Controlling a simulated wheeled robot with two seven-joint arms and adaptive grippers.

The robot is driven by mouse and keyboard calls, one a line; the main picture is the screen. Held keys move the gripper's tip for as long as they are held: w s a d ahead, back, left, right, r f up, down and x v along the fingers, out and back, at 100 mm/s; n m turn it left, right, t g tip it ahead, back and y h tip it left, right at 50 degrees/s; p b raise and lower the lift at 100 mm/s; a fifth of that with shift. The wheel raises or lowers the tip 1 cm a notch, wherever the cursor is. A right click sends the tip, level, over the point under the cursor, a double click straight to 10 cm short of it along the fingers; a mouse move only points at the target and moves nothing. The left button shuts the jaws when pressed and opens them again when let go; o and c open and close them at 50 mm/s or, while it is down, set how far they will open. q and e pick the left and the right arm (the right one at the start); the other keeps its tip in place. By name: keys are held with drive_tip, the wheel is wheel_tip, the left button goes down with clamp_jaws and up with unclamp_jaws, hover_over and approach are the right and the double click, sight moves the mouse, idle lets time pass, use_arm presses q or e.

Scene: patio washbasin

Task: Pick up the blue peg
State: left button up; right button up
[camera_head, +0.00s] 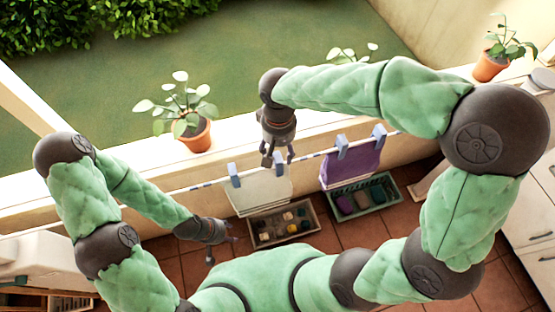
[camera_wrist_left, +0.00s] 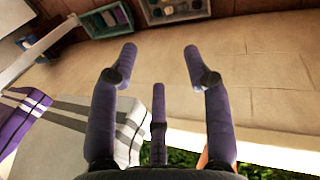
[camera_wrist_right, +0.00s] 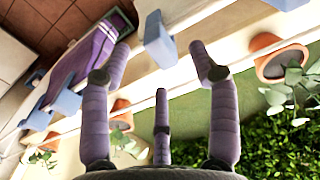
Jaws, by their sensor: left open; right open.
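Several light blue pegs sit along a clothesline. Two hold a white cloth (camera_head: 258,193), at its left peg (camera_head: 234,175) and its right peg (camera_head: 278,158); two more, such as one peg (camera_head: 342,147), hold a purple cloth (camera_head: 352,165). My right gripper (camera_head: 278,161) is open above the line, close to the white cloth's right peg. In the right wrist view a blue peg (camera_wrist_right: 158,40) appears between the open fingertips; contact cannot be told. My left gripper (camera_head: 223,250) is open and empty, low and left of the white cloth.
A grey crate (camera_head: 254,232) with several items and a green crate (camera_head: 390,181) stand on the tiled floor below the cloths. Potted plants stand on the ledge, one pot (camera_head: 196,136) left of my right gripper and another pot (camera_head: 489,66) at far right.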

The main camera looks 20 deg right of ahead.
sight(280, 157)
drive_tip(key=f, duration=0.3)
drive_tip(key=shift+s+d+f+p, duration=0.1)
drive_tip(key=shift+d+f+p, duration=0.15)
drive_tip(key=shift+f+p, duration=0.05)
drive_tip(key=shift+f, duration=0.35)
drive_tip(key=c, duration=1)
